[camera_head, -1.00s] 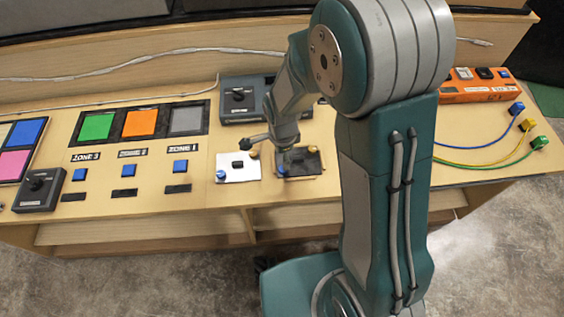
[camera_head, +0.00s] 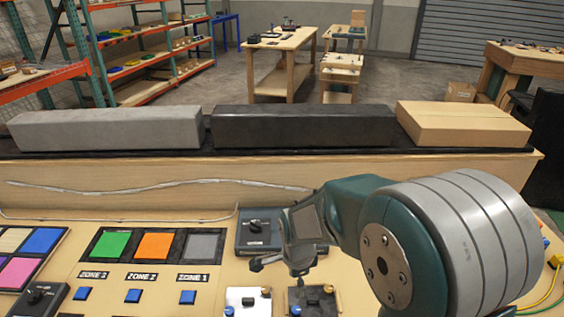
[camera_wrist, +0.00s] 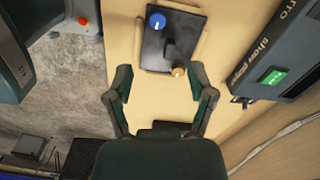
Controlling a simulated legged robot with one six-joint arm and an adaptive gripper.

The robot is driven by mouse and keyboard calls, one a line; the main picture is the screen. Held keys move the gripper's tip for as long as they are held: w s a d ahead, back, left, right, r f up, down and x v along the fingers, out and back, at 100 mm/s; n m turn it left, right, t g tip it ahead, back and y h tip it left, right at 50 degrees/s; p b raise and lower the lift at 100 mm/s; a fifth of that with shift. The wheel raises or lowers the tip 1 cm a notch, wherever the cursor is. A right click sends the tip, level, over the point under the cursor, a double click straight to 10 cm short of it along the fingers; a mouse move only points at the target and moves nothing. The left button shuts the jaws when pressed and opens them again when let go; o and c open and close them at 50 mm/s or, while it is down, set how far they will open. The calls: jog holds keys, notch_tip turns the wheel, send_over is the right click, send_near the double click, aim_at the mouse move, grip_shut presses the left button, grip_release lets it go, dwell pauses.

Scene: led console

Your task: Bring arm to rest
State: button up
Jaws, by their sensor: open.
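My arm reaches over the console from the right in the head view. My gripper (camera_head: 278,266) is open and empty, above the back edge of a white plate (camera_head: 243,306) and a black plate (camera_head: 318,298). In the wrist view, my gripper (camera_wrist: 165,86) has its two fingers spread over bare wood. The black plate (camera_wrist: 157,54) with a blue knob (camera_wrist: 157,21) and a yellow knob (camera_wrist: 178,71) lies beyond the fingertips. The gripper appears to touch nothing.
Left of my gripper is the zone panel with green (camera_head: 110,245), orange (camera_head: 154,246) and grey (camera_head: 200,246) squares and blue buttons. A dark box (camera_head: 258,231) stands close behind the gripper. Cables (camera_head: 540,284) run at the right. Long blocks (camera_head: 300,125) sit on the rear ledge.

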jog(key=s+d+r+n+t, duration=0.2)
jog(key=s+d+r+n, duration=0.3)
jog(key=s+r+n, duration=0.2)
jog(key=s+d+r+n+t, duration=0.3)
jog(key=s+d+r+n, duration=0.2)
jog(key=s+r+n, duration=0.3)
notch_tip(320, 180, up, 4)
jog(key=shift+s+r+t, duration=0.1)
jog(key=shift+s+t, duration=0.15)
jog(key=shift+t, duration=0.05)
